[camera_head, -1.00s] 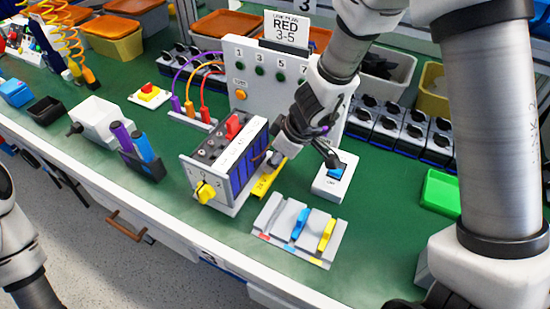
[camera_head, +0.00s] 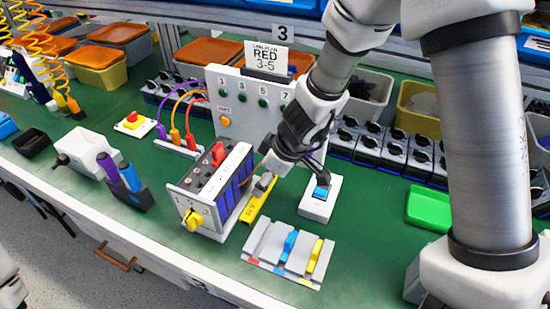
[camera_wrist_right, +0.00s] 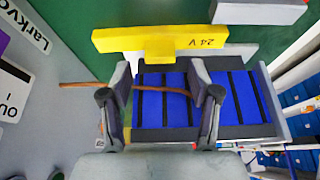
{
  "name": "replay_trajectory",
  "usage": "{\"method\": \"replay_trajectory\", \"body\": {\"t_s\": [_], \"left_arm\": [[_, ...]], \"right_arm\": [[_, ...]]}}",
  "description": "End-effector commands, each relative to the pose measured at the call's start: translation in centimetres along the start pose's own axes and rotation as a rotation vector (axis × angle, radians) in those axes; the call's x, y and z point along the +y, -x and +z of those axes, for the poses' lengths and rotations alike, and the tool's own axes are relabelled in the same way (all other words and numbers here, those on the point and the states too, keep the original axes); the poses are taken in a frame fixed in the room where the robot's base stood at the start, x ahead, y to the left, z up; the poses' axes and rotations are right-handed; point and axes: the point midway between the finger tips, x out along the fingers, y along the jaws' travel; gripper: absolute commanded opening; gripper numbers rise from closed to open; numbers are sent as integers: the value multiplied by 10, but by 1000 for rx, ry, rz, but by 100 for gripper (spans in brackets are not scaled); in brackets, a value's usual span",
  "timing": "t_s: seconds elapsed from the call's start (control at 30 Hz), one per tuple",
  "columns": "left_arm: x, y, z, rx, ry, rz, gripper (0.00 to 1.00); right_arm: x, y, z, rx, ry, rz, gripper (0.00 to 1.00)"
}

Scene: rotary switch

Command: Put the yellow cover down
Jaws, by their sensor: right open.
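The yellow cover (camera_head: 257,207), a narrow strip marked "24 V", lies along the right side of the switch block (camera_head: 213,190). It appears to rest on the green table top. In the right wrist view the cover (camera_wrist_right: 160,40) runs crosswise just beyond my fingertips, its short stem pointing toward them. My right gripper (camera_wrist_right: 165,88) is open, its fingers apart with a brown wire crossing between them. In the head view my right gripper (camera_head: 265,182) is at the cover's far end, partly hidden by the wrist. The block has a yellow rotary knob (camera_head: 192,220).
A grey rack (camera_head: 287,252) with blue and yellow pieces lies in front right. A white box with a blue switch (camera_head: 319,198) stands right of the gripper. A white panel (camera_head: 248,104) stands behind. Green table is clear toward the green tray (camera_head: 430,208).

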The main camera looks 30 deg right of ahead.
Motion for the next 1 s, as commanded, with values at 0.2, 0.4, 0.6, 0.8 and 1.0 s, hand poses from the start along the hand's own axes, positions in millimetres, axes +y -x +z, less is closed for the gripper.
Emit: {"method": "replay_trajectory", "body": {"t_s": [0.2, 0.4, 0.6, 0.8, 1.0], "left_arm": [[0, 50, 0, 0, 0, 0, 40], [0, 69, 0, 0, 0, 0, 40], [0, 67, 0, 0, 0, 0, 40], [1, 95, 0, 0, 0, 0, 40], [1, 113, 0, 0, 0, 0, 40]], "right_arm": [[0, 70, -5, 3, -2, -1, 62], [0, 94, -2, 1, -3, 0, 67], [-4, 95, -11, 15, -195, -50, 67], [11, 84, -47, -209, -194, -29, 67], [0, 40, -34, -410, 2, 3, 67]]}}
